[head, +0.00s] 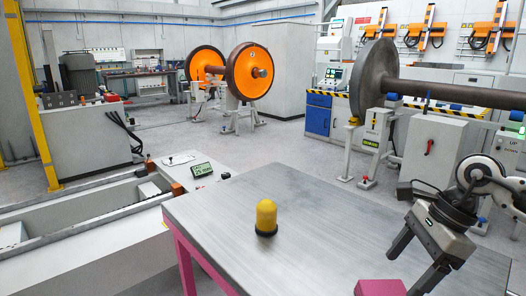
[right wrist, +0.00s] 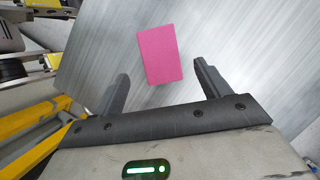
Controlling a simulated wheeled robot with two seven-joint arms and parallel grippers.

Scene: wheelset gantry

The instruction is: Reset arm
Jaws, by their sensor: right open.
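My right gripper (head: 412,262) is at the right of the head view, above the grey table. Its two fingers are spread apart with nothing between them, and it also shows in the right wrist view (right wrist: 160,84). A pink block (head: 380,287) lies on the table, cut off by the bottom edge of the head view. In the right wrist view the pink block (right wrist: 146,53) lies on the tabletop beyond the fingertips, apart from them. My left gripper is in neither view.
The grey table (head: 330,215) has pink legs. A yellow dome with a black base (head: 266,217) stands upright on it. A long grey trough (head: 95,232) lies left.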

